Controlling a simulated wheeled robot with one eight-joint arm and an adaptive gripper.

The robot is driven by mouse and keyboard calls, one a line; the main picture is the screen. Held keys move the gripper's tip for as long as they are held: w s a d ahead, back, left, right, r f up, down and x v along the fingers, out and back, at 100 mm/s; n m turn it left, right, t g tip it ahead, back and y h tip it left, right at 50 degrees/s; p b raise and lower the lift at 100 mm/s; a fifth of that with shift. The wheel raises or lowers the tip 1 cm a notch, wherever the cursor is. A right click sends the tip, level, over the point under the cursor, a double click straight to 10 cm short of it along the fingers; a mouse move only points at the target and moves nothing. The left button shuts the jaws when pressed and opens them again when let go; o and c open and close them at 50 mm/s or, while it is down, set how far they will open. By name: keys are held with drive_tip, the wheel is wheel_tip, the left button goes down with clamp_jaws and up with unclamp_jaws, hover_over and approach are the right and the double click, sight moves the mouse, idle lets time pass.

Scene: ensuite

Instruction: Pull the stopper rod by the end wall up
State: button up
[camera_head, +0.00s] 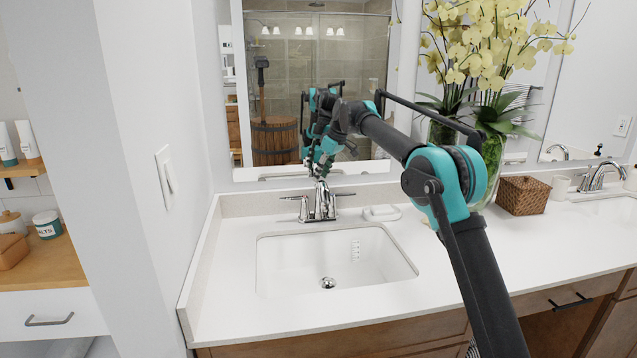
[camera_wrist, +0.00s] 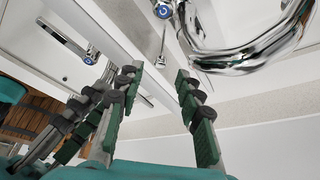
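The thin chrome stopper rod (camera_wrist: 162,45) with a small knob shows in the wrist view beside the faucet spout (camera_wrist: 250,55). In the head view, the chrome faucet (camera_head: 321,205) stands behind the sink near the left end wall; I cannot pick out the rod there. My gripper (camera_head: 318,165) is just above this faucet and hides part of it. In the wrist view, my gripper (camera_wrist: 160,74) is open, with green pads on both sides. The rod's knob appears in the gap between the fingertips, apart from both pads. I cannot tell its exact depth.
The mirror (camera_head: 355,100) close behind the faucet reflects my arm and gripper. The end wall (camera_head: 160,130) is at left. A soap dish (camera_head: 381,213), orchids (camera_head: 490,60) and a woven basket (camera_head: 522,196) stand to the right. The sink (camera_head: 300,265) is empty.

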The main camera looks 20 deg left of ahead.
drive_tip(key=shift+x, duration=1.95)
drive_tip(key=shift+c, duration=0.3)
clamp_jaws()
